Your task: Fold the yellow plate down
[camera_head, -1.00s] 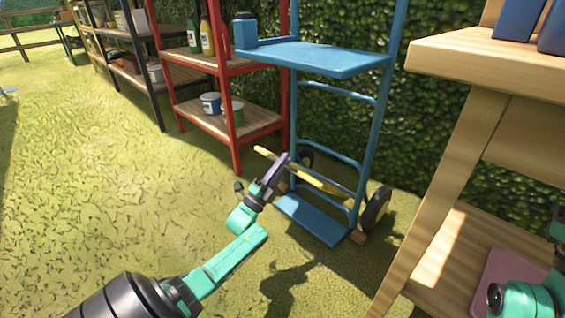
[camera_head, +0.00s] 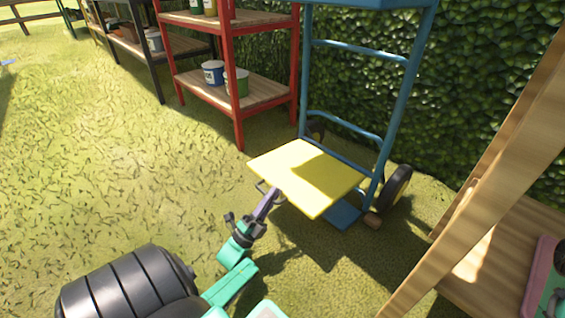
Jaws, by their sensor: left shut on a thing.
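The yellow plate (camera_head: 305,172) is a flat square panel at the lower part of the blue hand truck (camera_head: 406,75), with its broad face showing. It stands out from the frame above the blue foot plate (camera_head: 343,216), mostly covering it. A thin dark handle (camera_head: 262,187) sits on its near left edge. My left gripper (camera_head: 270,196) is at this edge, its purple fingers shut on the handle. The exact grip is small and hard to see.
A red shelf rack (camera_head: 237,85) with paint cans stands left of the hand truck. A wooden table's leg (camera_head: 480,170) and lower shelf (camera_head: 497,245) fill the right side. A hedge (camera_head: 470,90) closes off the back. The grass at the left is free.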

